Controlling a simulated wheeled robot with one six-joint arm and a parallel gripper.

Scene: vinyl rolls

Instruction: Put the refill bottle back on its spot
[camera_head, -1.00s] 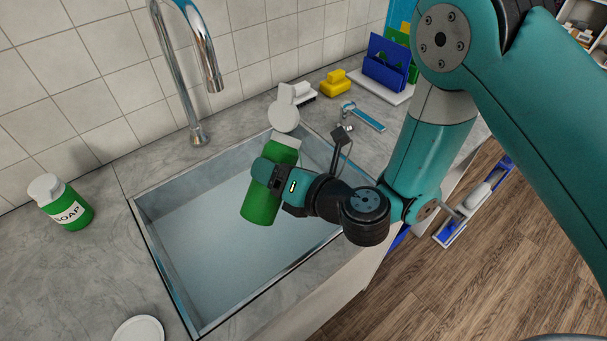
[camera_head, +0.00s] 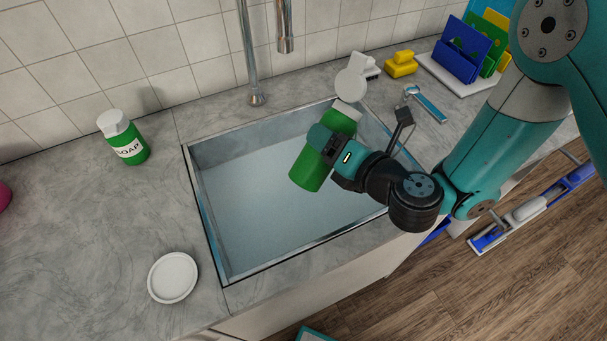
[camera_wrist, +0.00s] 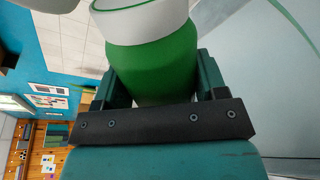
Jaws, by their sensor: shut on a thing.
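The refill bottle appears to be the green bottle (camera_head: 312,168) with a white neck and a white flipped-up cap (camera_head: 350,84). It is tilted, held above the sink (camera_head: 240,215). My gripper (camera_head: 331,146) is shut around its body. In the wrist view the bottle (camera_wrist: 152,62) sits between both fingers of my gripper (camera_wrist: 155,80), its white neck toward the top edge. A white round disc or dish (camera_head: 172,277) lies bare on the counter left of the sink; I cannot tell whether it is the bottle's spot.
A green SOAP bottle (camera_head: 124,138) with a white cap stands on the counter at left. The faucet (camera_head: 252,60) rises behind the sink. A yellow sponge (camera_head: 401,63), a blue-handled tool (camera_head: 425,104) and a rack of boards (camera_head: 466,50) sit at the back right. The left counter is mostly clear.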

